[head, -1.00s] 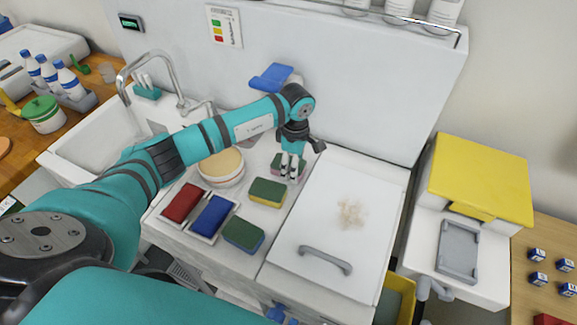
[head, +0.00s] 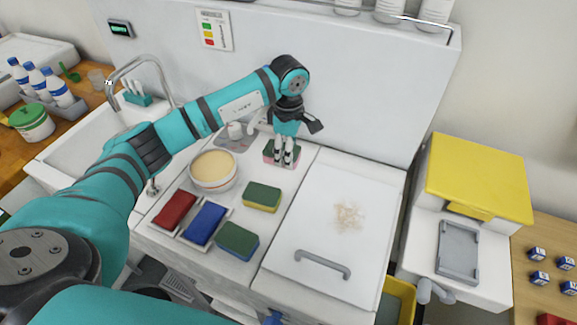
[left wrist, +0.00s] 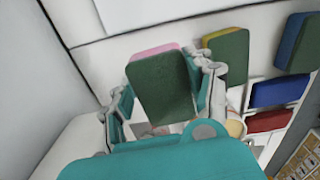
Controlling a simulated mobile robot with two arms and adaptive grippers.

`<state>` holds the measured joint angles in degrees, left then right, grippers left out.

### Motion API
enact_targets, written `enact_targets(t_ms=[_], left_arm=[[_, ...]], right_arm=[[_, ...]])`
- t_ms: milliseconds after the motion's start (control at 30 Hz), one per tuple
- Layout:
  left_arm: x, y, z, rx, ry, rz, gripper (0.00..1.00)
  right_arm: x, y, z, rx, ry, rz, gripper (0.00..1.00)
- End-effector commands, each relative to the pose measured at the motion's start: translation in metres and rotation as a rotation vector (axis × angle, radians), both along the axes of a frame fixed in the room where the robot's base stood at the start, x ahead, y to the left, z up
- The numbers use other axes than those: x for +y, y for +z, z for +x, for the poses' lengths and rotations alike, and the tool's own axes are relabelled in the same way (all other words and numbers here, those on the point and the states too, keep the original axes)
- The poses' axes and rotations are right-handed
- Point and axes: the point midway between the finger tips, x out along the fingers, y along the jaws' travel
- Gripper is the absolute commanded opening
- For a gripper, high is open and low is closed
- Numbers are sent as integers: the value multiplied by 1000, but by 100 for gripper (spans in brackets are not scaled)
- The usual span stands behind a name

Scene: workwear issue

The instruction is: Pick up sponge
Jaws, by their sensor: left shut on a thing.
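A pink sponge with a dark green side (head: 269,154) is between the fingers of my left gripper (head: 283,162), by the back wall left of the white lid. In the left wrist view the same sponge (left wrist: 160,88) shows its green face, with the fingers of my left gripper (left wrist: 158,98) closed on both sides. A yellow-and-green sponge (head: 262,196) and a blue-and-green sponge (head: 238,240) lie on the counter in front of it. My right gripper is not in view.
A round tub with tan contents (head: 214,170) stands left of the sponges. A red block (head: 175,210) and a blue block (head: 206,223) lie in trays. The white lid (head: 310,215) has a handle (head: 322,263) and a brownish smear (head: 348,217).

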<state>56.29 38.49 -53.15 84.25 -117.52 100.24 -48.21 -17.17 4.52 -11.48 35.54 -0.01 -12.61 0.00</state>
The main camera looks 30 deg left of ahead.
Motion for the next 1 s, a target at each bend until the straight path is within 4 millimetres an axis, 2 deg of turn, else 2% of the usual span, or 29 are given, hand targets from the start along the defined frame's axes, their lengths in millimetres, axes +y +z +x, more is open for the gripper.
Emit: enact_targets(t_ms=[33, 200, 500, 700, 1000], left_arm=[[0, 9, 1, -7, -1, 1, 43], [0, 45, 1, -6, 0, 0, 43], [0, 94, 0, -3, 0, -1, 43], [0, 111, 0, -1, -1, 0, 43], [0, 115, 0, 1, -1, 0, 43]], right_arm=[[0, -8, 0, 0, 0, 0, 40], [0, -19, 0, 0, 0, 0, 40], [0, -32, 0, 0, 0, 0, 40], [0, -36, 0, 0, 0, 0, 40], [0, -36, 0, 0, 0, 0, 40]])
